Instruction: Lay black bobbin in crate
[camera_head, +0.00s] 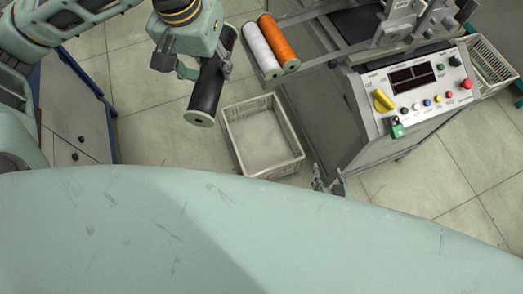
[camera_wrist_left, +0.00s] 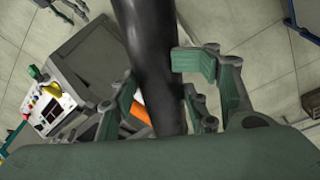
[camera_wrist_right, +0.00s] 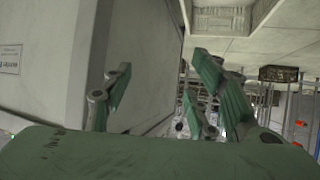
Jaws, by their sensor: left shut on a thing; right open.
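The black bobbin (camera_head: 209,88) is a long dark cylinder with pale green ends. My left gripper (camera_head: 203,72) is shut on it and holds it tilted in the air, left of the crate in the head view. In the left wrist view the bobbin (camera_wrist_left: 152,50) runs between the fingers of the left gripper (camera_wrist_left: 160,85). The crate (camera_head: 297,152) is a beige open box on the floor and looks empty. My right gripper (camera_head: 329,182) is open and empty, low at the crate's right; it also shows in the right wrist view (camera_wrist_right: 160,90).
A winding machine with a control panel (camera_head: 418,85) stands right of the crate. A white bobbin (camera_head: 261,50) and an orange bobbin (camera_head: 279,42) lie on its rack. A second basket (camera_head: 491,65) is at the far right. A grey cabinet (camera_head: 72,105) stands at the left.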

